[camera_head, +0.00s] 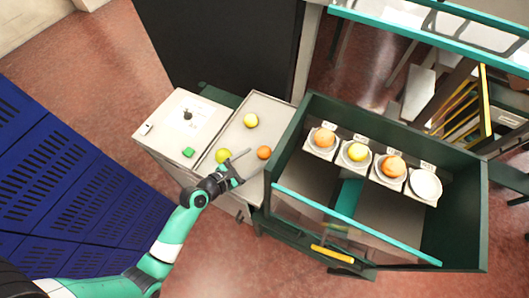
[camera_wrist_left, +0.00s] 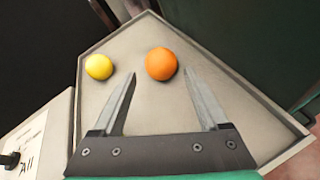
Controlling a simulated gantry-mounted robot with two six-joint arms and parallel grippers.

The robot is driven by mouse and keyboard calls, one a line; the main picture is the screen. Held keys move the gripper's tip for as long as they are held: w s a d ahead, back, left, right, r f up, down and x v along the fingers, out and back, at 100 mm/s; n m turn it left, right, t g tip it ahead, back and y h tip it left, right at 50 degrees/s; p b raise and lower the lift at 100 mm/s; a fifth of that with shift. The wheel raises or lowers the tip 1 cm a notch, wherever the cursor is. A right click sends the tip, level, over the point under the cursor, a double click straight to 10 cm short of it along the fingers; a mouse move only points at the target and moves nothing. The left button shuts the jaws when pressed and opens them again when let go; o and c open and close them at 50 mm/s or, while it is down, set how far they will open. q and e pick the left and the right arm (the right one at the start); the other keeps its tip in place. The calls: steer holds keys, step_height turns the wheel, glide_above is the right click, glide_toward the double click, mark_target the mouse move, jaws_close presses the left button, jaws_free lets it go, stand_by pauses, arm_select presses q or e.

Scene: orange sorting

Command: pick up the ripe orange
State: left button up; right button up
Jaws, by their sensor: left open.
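The ripe orange (camera_head: 264,152) lies on a pale tray (camera_head: 268,108), toward its right side. It also shows in the left wrist view (camera_wrist_left: 161,64), deep orange and round. My left gripper (camera_head: 254,160) is open and empty. In the left wrist view its fingertips (camera_wrist_left: 160,74) point at the orange, which appears just beyond and between them; contact cannot be told. A yellow fruit (camera_head: 251,120) lies farther back on the tray and also shows in the left wrist view (camera_wrist_left: 99,66). A yellow-green fruit (camera_head: 223,156) lies left of the gripper. My right gripper is not in view.
A dark green bin (camera_head: 455,240) stands right of the tray.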

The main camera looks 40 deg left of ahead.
mark_target(260, 155)
arm_select(q)
steer(key=b+x, duration=0.1)
steer(key=x, duration=0.3)
steer(key=shift+w+f, duration=0.2)
steer(key=shift+w, duration=0.05)
steer(key=shift+w+f+b, duration=0.1)
steer(key=shift+w+b, duration=0.2)
steer(key=shift+w, duration=0.1)
steer(key=c, duration=1.2)
steer(key=shift+o, duration=0.2)
step_height(260, 155, up, 10)
steer(key=p, duration=0.5)
steer(key=shift+f, duration=0.25)
steer(key=shift+r, duration=0.3)
